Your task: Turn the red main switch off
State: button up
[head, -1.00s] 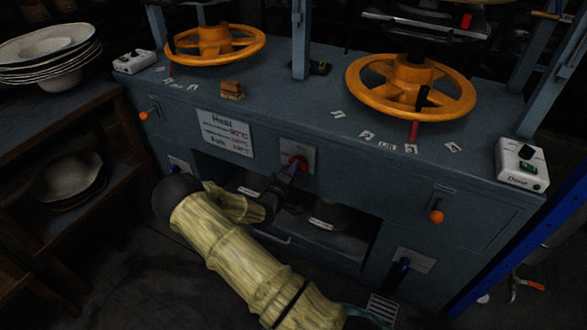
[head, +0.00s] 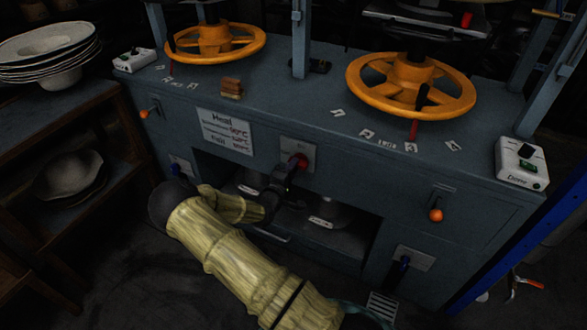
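The red main switch (head: 301,160) is a small red knob on a grey square plate (head: 308,150) in the middle of the press's front panel. My gripper (head: 290,165) is at the switch, its dark fingers pointing up at the knob from the lower left. The fingers cover the knob's left and lower part. Whether they touch or grip it cannot be made out, and the finger gap is too dark and small to read. The knob's exact turn angle is not clear.
Below the switch is an open recess with shelves (head: 325,223). Levers with orange knobs (head: 436,215) stick out at the right and left of the panel. A white control box (head: 521,165) and orange handwheels (head: 411,87) are on top.

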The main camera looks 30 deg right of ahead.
jog(key=shift+o, duration=1.1)
jog(key=shift+s+a, duration=0.1)
jog(key=p+v, duration=0.1)
jog(key=v, duration=1.6)
